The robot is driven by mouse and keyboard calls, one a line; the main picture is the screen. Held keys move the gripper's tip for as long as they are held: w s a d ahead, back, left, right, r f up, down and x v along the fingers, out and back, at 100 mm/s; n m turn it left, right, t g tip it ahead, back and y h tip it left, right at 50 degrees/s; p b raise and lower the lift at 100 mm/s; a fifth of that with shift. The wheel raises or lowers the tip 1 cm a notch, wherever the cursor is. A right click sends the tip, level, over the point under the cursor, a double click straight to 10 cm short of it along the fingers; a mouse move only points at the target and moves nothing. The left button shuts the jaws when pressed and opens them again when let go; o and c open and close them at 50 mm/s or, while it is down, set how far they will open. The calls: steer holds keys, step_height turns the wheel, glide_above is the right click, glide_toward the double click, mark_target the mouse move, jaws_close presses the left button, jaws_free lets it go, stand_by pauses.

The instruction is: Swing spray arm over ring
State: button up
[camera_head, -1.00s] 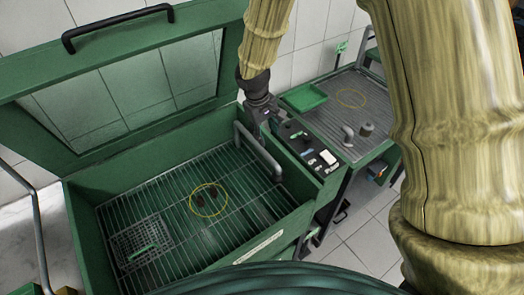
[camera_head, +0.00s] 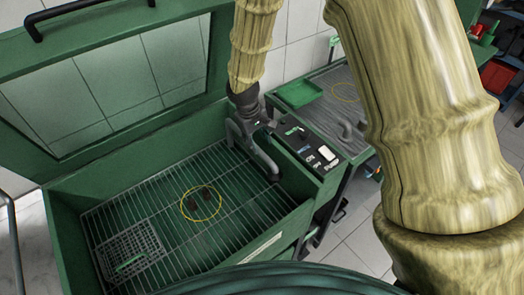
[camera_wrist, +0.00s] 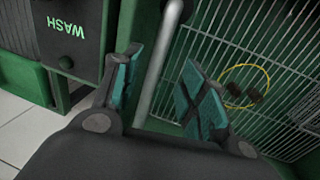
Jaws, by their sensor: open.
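The spray arm is a grey bent pipe (camera_head: 263,160) at the right wall of the green washer. It lies well to the right of the yellow ring (camera_head: 181,204), which surrounds two small dark parts on the wire rack. My gripper (camera_head: 247,133) is open at the pipe's upper end. In the wrist view, the pipe (camera_wrist: 157,62) runs between my two spread fingers (camera_wrist: 160,85), with visible gaps on both sides. I cannot tell how deep it sits between them. The yellow ring (camera_wrist: 269,84) shows to the right of the right finger.
The washer's lid (camera_head: 20,62) stands open behind. A mesh basket (camera_head: 145,238) lies on the rack (camera_head: 220,235) at left. A WASH control panel (camera_wrist: 72,35) is beside the pipe. A green tray (camera_head: 298,93) is on the neighbouring bench. Space above the rack is clear.

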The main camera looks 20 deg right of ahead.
mark_target(262, 153)
steer(key=shift+w+d+f+p, duration=0.1)
steer(key=shift+d+f+p, duration=0.2)
steer(key=shift+f, duration=0.95)
steer(key=shift+w+d+f+p, duration=0.15)
steer(key=shift+f+p, duration=0.25)
steer(key=shift+f, duration=0.8)
steer(key=shift+d+f+p, duration=0.3)
steer(key=shift+f+p, duration=0.05)
steer(key=shift+f, duration=0.9)
jaws_close()
